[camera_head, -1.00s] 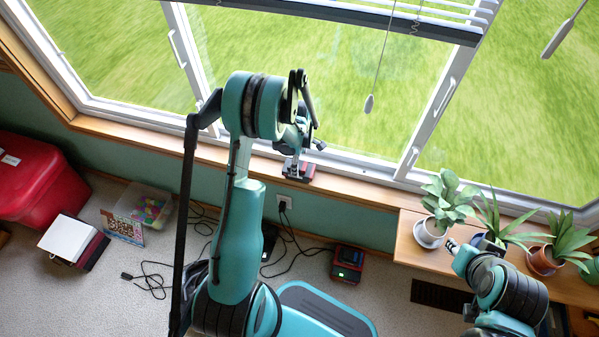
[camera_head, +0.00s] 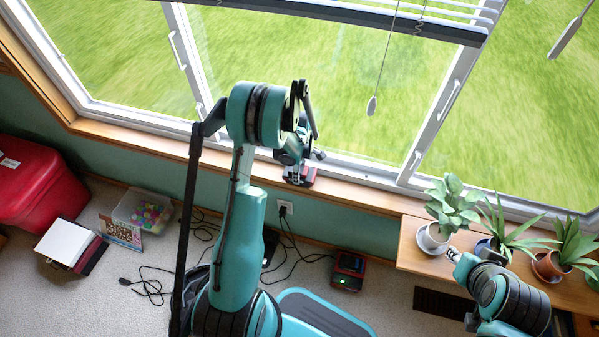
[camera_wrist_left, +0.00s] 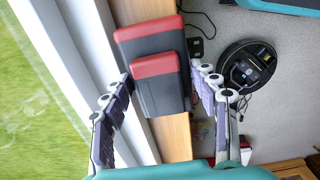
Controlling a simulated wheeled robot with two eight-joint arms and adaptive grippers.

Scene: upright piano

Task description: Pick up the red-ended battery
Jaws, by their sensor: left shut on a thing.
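The battery (camera_head: 302,180) has a dark grey body and a red end. It is at the wooden window sill, below the tip of my left arm. In the left wrist view the battery (camera_wrist_left: 162,92) sits between the two fingers, its red end toward the top. My left gripper (camera_head: 297,168) is shut on it; its fingers also show in the left wrist view (camera_wrist_left: 162,82). Whether the battery touches the sill or is just above it, I cannot tell. My right gripper (camera_head: 455,255) is near the potted plants; its finger opening is too small to make out.
The window sill (camera_head: 360,200) runs beneath the window. Potted plants (camera_head: 452,207) stand on a wooden shelf (camera_head: 410,252) at right. A red-and-black device (camera_head: 348,270) with a green light and black cables lie on the floor. A red container (camera_head: 35,180) and a clear bin (camera_head: 130,212) are at left.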

